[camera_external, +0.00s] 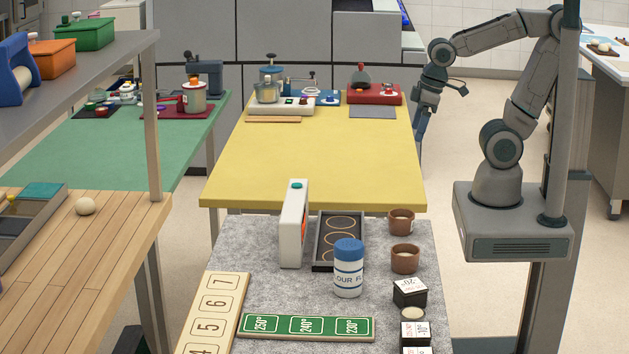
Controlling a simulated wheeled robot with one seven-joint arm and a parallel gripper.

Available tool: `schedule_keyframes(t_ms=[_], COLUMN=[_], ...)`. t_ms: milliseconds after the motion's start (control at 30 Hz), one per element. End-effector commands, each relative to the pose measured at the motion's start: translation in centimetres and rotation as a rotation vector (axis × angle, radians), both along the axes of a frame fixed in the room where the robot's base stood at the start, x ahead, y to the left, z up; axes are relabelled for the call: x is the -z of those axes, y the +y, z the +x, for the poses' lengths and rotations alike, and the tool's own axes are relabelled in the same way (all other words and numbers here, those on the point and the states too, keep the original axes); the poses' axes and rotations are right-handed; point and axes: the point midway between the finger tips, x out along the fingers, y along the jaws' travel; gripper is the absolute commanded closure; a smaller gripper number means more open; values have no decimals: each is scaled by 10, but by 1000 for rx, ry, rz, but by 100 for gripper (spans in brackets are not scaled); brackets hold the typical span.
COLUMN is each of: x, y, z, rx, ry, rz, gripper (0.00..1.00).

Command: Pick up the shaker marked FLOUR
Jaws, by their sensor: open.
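The shaker (348,274) is a white cylinder with a blue lid and blue bands. It stands upright on the grey felt-covered table (255,285) in the foreground, and part of its lettering reads "OUR F". My gripper (422,130) hangs beyond the right edge of the yellow table, far behind the shaker and well apart from it. It is open, though its fingers are small and hard to make out in this view. I see nothing held in it.
A black tray with rings (324,262) and a white upright box (293,225) stand close behind and left of the shaker. Brown cups (405,258) and black-and-white cubes (410,292) line the right. A green temperature board (306,327) lies in front. The yellow table's (320,155) middle is clear.

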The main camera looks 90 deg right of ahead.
Motion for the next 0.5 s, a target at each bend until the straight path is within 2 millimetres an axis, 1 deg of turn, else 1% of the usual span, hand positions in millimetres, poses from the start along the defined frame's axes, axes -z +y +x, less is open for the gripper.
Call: schedule_keyframes(t_ms=[167,267,367,467,500], x=[-2,-9,-21,-33,-37], y=[2,9,25,51,62], z=[3,16,41,72,85], rx=[-9,-51,-132,-240,-285], ry=[2,12,28,51,61], rz=[-1,-8,-22,-39,-47], gripper=[15,15,15,15,15])
